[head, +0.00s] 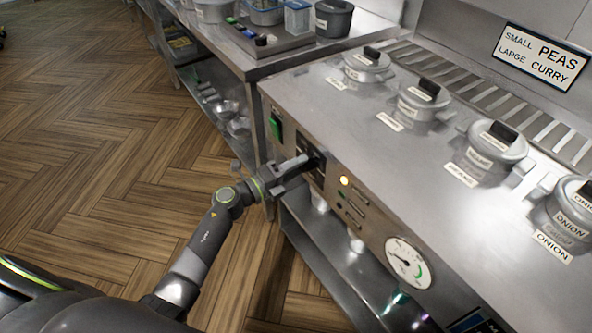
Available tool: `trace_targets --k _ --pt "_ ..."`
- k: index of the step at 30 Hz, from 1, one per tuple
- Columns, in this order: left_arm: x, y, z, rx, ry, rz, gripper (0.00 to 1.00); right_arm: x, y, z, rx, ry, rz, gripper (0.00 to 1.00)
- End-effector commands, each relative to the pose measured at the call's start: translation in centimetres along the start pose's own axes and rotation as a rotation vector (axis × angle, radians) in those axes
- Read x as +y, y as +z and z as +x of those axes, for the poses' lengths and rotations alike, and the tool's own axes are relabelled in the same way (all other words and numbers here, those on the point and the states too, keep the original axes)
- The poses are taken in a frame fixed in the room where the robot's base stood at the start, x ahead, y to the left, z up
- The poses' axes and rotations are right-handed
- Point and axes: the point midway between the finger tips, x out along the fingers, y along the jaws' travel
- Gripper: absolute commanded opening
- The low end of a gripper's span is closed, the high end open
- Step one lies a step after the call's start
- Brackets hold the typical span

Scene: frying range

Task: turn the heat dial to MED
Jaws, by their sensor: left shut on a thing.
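The heat dial (311,162) is a dark knob on a black plate on the front panel of the steel range (362,182). My left gripper (299,164) is at the dial, its fingers pointing at it from the left. It is shut on the dial, and the fingers and arm hide part of the plate. The dial's setting and its MED mark cannot be read from here. My right gripper is not in view.
A green switch (275,126) is left of the dial; a lit amber lamp (344,181) and a round gauge (408,263) are to its right. Lidded pots labelled BEANS (497,145) and ONION (572,207) stand on top. A sign (541,56) hangs behind.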

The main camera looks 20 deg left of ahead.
Motion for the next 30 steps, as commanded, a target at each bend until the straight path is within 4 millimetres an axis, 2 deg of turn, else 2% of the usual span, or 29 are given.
trace_targets --k 7,15,19,30 --pt "0.3 -0.1 -0.1 0.007 0.001 0.208 0.2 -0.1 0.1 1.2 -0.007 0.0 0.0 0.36" --pt "0.3 -0.1 -0.1 0.012 0.0 0.364 0.2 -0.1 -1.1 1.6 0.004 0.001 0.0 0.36" --pt "0.3 -0.1 -0.1 0.013 0.0 0.407 0.2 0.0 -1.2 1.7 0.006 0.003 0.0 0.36" --pt "0.3 -0.1 -0.1 0.014 0.002 0.445 0.2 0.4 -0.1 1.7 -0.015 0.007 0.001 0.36"
